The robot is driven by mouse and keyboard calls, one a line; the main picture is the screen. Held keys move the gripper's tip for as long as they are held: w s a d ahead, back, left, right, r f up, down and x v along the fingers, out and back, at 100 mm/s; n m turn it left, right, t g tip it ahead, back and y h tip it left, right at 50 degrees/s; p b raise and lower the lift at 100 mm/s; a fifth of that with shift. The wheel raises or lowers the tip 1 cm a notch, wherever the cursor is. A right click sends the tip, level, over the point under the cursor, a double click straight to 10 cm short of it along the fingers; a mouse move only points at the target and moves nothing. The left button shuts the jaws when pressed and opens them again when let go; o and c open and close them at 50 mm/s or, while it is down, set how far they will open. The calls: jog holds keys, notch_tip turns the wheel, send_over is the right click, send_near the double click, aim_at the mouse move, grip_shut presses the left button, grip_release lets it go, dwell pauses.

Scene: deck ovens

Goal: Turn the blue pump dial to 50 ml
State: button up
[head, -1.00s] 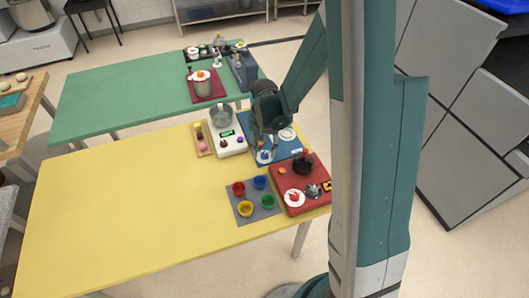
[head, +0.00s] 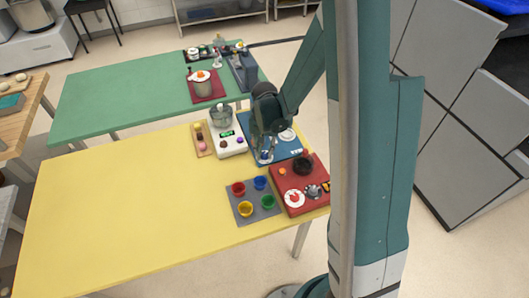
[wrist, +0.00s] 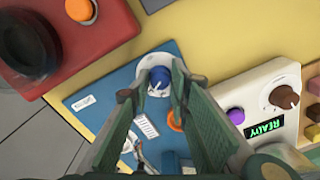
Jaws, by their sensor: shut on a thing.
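The blue pump dial (wrist: 159,75) sits on a white round scale plate (wrist: 146,66) on the blue pump board (wrist: 100,90). The scale marks and the dial's reading are too small to read. My gripper (wrist: 159,86) is shut on the dial, one finger on each side of it. An orange button (wrist: 174,121) and a white label (wrist: 147,126) are beside the right finger and between the fingers.
A white scale with a lit READY display (wrist: 264,130) stands close beside the blue board. A red board (head: 313,172) with a black knob is on its other side. A grey mat (head: 236,208) holds several coloured cups. The yellow table's left part (head: 110,210) is clear.

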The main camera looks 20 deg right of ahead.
aim_at(265, 154)
jog(key=shift+n+b, duration=0.3)
jog(key=shift+n, duration=0.2)
jog(key=o, duration=0.9)
jog(key=shift+r, duration=0.1)
jog(key=shift+r, duration=5.9)
